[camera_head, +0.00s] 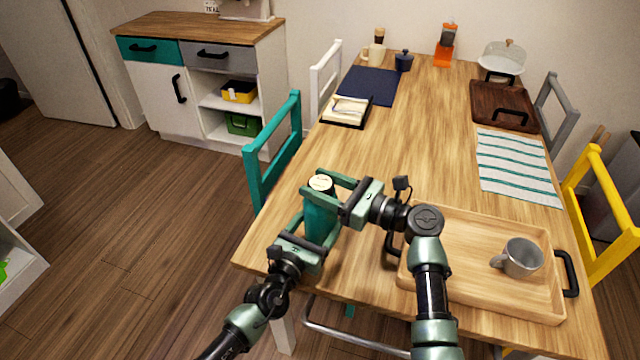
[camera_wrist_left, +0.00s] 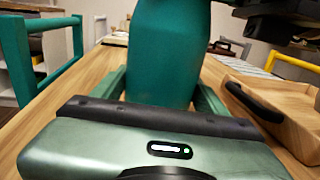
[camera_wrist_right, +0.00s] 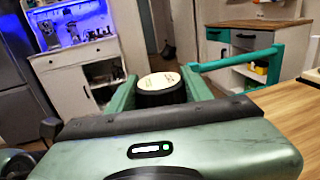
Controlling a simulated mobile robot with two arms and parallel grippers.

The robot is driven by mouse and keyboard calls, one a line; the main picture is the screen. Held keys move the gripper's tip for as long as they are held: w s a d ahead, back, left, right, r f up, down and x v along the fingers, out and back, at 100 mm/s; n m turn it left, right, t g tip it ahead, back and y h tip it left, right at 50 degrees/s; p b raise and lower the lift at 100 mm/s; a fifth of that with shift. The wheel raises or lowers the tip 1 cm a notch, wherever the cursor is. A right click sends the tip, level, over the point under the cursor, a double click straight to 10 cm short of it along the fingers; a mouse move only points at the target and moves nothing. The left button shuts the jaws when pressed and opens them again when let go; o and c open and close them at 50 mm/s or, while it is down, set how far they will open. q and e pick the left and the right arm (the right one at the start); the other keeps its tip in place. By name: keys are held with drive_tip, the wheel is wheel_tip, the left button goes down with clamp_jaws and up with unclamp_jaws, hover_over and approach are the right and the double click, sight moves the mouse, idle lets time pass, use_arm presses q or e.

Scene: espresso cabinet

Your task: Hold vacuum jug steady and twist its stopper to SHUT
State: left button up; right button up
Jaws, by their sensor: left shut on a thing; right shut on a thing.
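The teal vacuum jug (camera_head: 318,216) stands upright near the front left edge of the wooden table; its body also fills the middle of the left wrist view (camera_wrist_left: 168,55). My left gripper (camera_head: 312,228) is shut around the jug's body, low down. My right gripper (camera_head: 325,182) is shut on the stopper (camera_head: 321,184) at the top. The stopper shows in the right wrist view (camera_wrist_right: 160,82) with a pale round top and a dark side, between the two fingers. Marks on its top are too small to read.
A wooden tray (camera_head: 455,291) with a grey mug (camera_head: 522,258) lies close on the right. A teal chair (camera_head: 272,150) stands at the table's left side. A striped cloth (camera_head: 515,165), dark blue mat (camera_head: 368,86) and napkin holder (camera_head: 346,111) lie farther back. The table's middle is clear.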

idle(0.4)
drive_tip(key=o, duration=1.4)
drive_tip(key=shift+c, duration=0.2)
drive_tip(key=v, duration=1.2)
drive_tip(key=shift+f, duration=0.1)
